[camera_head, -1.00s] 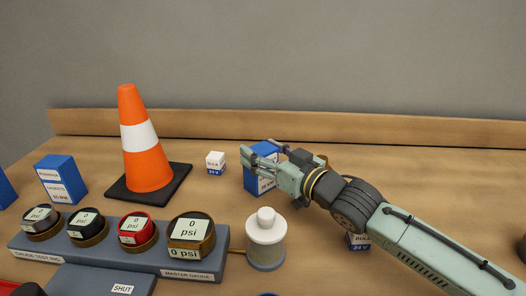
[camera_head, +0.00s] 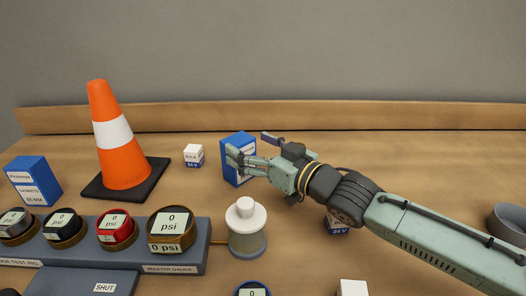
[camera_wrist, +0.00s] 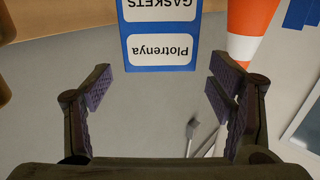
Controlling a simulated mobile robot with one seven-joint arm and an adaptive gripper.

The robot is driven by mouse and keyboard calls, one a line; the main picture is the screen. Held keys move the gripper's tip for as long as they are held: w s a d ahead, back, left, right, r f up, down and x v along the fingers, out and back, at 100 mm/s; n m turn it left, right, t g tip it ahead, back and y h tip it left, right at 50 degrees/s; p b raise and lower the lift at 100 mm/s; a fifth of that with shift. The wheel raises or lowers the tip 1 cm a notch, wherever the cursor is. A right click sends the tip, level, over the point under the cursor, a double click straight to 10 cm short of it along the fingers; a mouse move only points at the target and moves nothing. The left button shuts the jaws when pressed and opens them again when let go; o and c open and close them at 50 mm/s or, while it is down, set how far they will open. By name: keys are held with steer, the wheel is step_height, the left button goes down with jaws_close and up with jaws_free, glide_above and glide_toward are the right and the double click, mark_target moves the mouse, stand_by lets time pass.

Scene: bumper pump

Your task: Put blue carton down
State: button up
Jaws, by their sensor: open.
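The blue carton (camera_head: 230,146) stands upright on the bench near the back board. My gripper (camera_head: 252,150) is open just to the right of and in front of it, and its fingers hide part of the carton's front. In the wrist view the carton (camera_wrist: 160,52) shows upside down with white labels, at the top, beyond the open fingertips (camera_wrist: 160,85). There is a gap between each finger and the carton there, and nothing is between the pads.
An orange-and-white cone (camera_head: 118,150) stands to the left. A small white-and-blue box (camera_head: 194,155) is between cone and carton. Another blue carton (camera_head: 32,180) is far left. A gauge rig (camera_head: 130,255) and white-topped bottle (camera_head: 246,230) stand in front. A grey bowl (camera_head: 508,222) is at right.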

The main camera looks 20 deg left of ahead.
steer(key=shift+v, duration=1.95)
